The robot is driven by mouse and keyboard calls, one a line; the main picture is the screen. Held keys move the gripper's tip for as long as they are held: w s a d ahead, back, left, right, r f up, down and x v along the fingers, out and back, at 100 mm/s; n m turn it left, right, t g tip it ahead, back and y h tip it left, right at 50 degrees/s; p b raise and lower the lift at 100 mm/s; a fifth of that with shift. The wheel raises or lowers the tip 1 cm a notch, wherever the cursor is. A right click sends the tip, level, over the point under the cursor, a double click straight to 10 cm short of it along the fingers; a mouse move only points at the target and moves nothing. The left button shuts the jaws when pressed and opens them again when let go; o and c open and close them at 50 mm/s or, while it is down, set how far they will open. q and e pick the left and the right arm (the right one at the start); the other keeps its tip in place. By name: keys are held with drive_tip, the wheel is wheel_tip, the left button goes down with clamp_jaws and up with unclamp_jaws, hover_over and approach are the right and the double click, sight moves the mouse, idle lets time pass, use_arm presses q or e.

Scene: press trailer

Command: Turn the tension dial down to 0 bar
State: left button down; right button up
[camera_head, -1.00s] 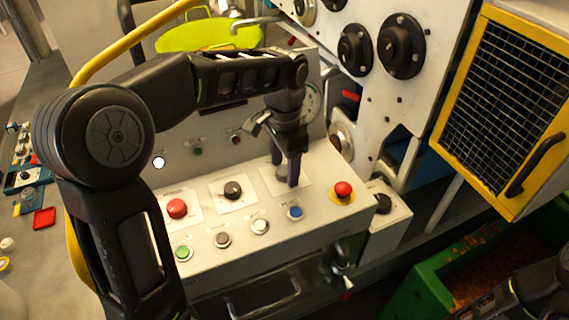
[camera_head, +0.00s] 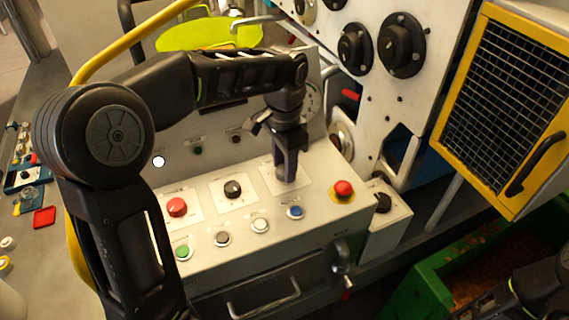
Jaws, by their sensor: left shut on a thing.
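My left gripper (camera_head: 287,168) points down over the sloped control panel (camera_head: 330,206), on a pale square plate (camera_head: 304,184) right of the black selector knob. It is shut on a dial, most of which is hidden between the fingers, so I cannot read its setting. A round gauge (camera_head: 313,103) on the upright panel is partly hidden behind my left wrist. Part of my right arm shows at the lower right edge; its gripper is not in view.
Near the held dial are a black knob (camera_head: 232,189), a red button (camera_head: 177,207), a blue button (camera_head: 295,212) and a red emergency button (camera_head: 343,189). A yellow-framed mesh guard (camera_head: 508,100) stands at right, above a green bin (camera_head: 428,290).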

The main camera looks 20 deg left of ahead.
use_arm(q)
drive_tip(key=shift+n, duration=0.4)
drive_tip(key=n+b, duration=0.1)
drive_tip(key=n, duration=0.8)
drive_tip(key=shift+n+b, duration=0.3)
drive_tip(key=shift+n, duration=0.1)
drive_tip(key=n, duration=1.1)
drive_tip(key=shift+b, duration=0.4)
drive_tip(key=c, duration=0.9)
unclamp_jaws()
